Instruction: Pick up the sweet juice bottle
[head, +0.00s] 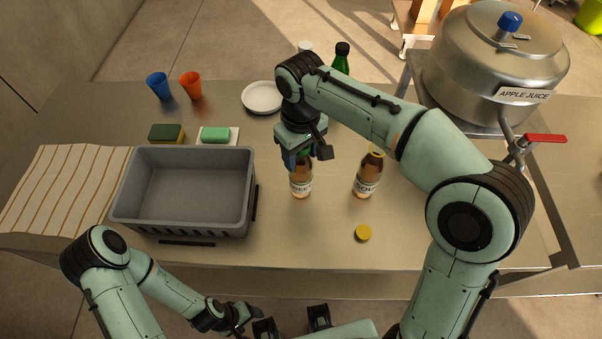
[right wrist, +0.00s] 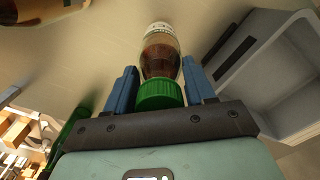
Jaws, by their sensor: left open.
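The sweet juice bottle (head: 301,187) stands upright on the table. It has brown contents, a white label and a green cap (right wrist: 160,95). My right gripper (head: 307,158) is above it, pointing down, and hides its upper part in the head view. In the right wrist view the cap and neck lie between the two blue fingers of my right gripper (right wrist: 160,85). The fingers are close to the bottle on both sides; whether they touch it I cannot tell. My left gripper (head: 292,323) is open and empty at the bottom edge of the head view, away from the bottle.
A second brown bottle (head: 366,184) stands to the right, with a yellow lid (head: 363,232) lying in front. A grey crate (head: 185,233) is left. A sponge (head: 167,133), soap (head: 215,135), cups (head: 191,86), a plate (head: 262,97) and an apple juice pot (head: 495,70) stand behind.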

